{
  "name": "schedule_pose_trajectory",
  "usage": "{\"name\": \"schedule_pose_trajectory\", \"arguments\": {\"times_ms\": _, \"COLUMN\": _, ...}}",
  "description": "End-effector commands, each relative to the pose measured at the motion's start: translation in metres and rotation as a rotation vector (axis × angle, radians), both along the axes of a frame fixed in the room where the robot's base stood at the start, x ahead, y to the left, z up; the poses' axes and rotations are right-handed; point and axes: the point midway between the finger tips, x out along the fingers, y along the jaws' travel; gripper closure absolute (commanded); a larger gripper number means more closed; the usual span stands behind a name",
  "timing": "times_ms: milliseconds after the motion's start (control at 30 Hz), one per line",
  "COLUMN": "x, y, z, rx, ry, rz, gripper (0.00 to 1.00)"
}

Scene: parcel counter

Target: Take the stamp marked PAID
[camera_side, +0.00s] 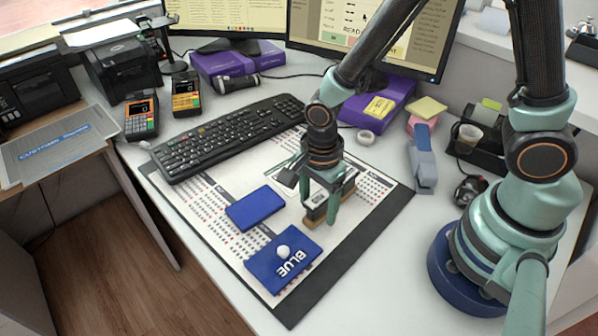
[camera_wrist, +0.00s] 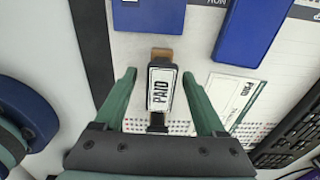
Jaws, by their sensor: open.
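The PAID stamp (camera_wrist: 162,88) has a dark body, a white label reading PAID and a wooden part at its far end. In the wrist view it lies between the two spread green fingers of my gripper (camera_wrist: 165,85), with gaps on both sides. In the side view my gripper (camera_side: 318,203) points down over the mat with its fingers around the stamp (camera_side: 345,188), which they partly hide. My gripper is open and holds nothing.
A blue pad (camera_side: 255,208) and a blue lidded pad marked BLUE (camera_side: 283,266) with a white knob lie left of the stamp on the desk mat (camera_side: 372,240). A keyboard (camera_side: 225,140) lies behind. A stapler (camera_side: 422,165) stands at right. A printed slip (camera_wrist: 235,98) lies beside the gripper.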

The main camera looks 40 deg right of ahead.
Motion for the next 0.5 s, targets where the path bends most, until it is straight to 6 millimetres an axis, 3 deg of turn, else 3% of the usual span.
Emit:
{"name": "schedule_pose_trajectory", "arguments": {"times_ms": 200, "x": 0.000, "y": 0.000, "z": -0.017, "rx": 0.000, "ry": -0.001, "rz": 0.000, "gripper": 0.28}}
{"name": "schedule_pose_trajectory", "arguments": {"times_ms": 467, "x": 0.001, "y": 0.001, "z": -0.017, "rx": 0.001, "ry": -0.002, "rz": 0.000, "gripper": 0.28}}
{"name": "schedule_pose_trajectory", "arguments": {"times_ms": 500, "x": 0.001, "y": 0.001, "z": -0.017, "rx": 0.001, "ry": -0.002, "rz": 0.000, "gripper": 0.43}}
